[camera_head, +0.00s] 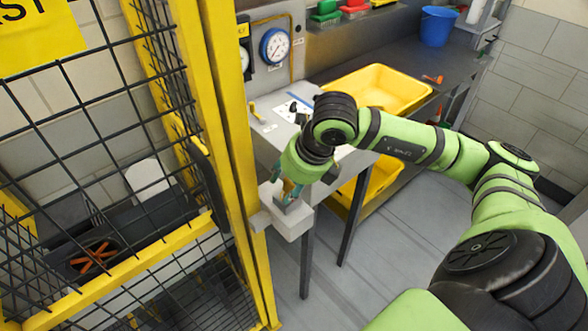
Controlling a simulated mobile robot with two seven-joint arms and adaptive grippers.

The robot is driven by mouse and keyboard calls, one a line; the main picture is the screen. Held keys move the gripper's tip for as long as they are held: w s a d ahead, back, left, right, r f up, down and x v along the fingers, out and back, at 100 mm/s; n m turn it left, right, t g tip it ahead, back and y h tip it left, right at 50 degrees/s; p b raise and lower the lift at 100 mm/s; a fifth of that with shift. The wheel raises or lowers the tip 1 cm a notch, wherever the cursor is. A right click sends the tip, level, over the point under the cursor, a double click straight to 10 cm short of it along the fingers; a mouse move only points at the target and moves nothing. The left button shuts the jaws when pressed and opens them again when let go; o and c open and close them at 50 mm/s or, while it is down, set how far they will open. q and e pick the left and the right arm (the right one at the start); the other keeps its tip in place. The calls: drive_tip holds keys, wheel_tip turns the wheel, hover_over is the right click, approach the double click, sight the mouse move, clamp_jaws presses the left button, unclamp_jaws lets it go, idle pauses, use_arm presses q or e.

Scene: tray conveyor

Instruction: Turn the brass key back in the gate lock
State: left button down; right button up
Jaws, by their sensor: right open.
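The gate lock (288,222) is a pale grey box on the yellow post of the mesh gate (222,120). My right gripper (288,195) reaches down from the right, with its fingertips at the top of the lock box. Its teal finger pads show, and it is open. The brass key cannot be made out; the fingers and wrist cover the top of the lock. I cannot tell whether the fingers touch the key. My left gripper is not in view.
A grey control panel with a round blue gauge (274,46) stands behind the gate post. A yellow tray (378,88) sits on the counter, with a blue bucket (437,27) farther back. Another yellow bin (372,188) is below.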

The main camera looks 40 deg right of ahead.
drive_tip(key=shift+w+f, duration=0.1)
drive_tip(key=shift+f, duration=0.2)
clamp_jaws()
